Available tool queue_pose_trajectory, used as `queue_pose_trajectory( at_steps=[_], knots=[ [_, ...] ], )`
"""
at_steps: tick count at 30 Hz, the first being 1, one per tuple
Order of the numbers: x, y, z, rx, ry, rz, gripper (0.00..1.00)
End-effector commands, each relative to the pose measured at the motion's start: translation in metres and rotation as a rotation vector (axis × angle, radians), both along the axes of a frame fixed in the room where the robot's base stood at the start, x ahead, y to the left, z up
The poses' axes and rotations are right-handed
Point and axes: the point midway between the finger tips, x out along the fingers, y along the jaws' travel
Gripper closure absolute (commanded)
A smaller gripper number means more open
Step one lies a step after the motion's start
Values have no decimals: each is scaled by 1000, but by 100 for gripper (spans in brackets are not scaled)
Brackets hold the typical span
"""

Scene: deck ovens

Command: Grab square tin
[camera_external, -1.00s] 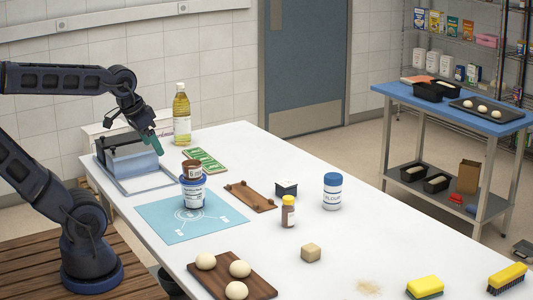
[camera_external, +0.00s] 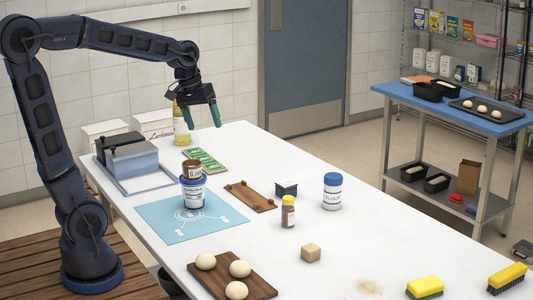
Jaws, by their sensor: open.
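My gripper (camera_external: 201,117) is raised above the far left part of the table, in front of the oil bottle. Its two green fingers point down, spread apart, with nothing between them. It is well to the left of the square tin and higher up, not touching anything that I can see.
A flour jar (camera_external: 332,191) and a brown bottle (camera_external: 288,212) stand close to the tin. A wooden rack (camera_external: 251,196), stacked tubs (camera_external: 192,191), a green card (camera_external: 205,160) and a grey machine (camera_external: 131,158) lie leftward. The oil bottle (camera_external: 182,133) is partly hidden. The table's right middle is clear.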

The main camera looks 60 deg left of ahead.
Motion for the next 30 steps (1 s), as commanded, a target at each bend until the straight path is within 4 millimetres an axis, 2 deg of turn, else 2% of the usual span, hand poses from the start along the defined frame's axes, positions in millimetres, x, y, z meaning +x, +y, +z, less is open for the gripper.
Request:
queue_pose_trajectory(
  at_steps=[1, 8, 16, 23, 30],
  knots=[
    [16, 3, -3, -16, 19, 34, 20],
    [78, 14, -17, -94, 91, 196, 20],
    [151, 32, -47, -176, 176, 390, 20],
    [209, 50, -85, -238, 256, 556, 20],
    [266, 71, -135, -296, 337, 730, 20]
  ],
)
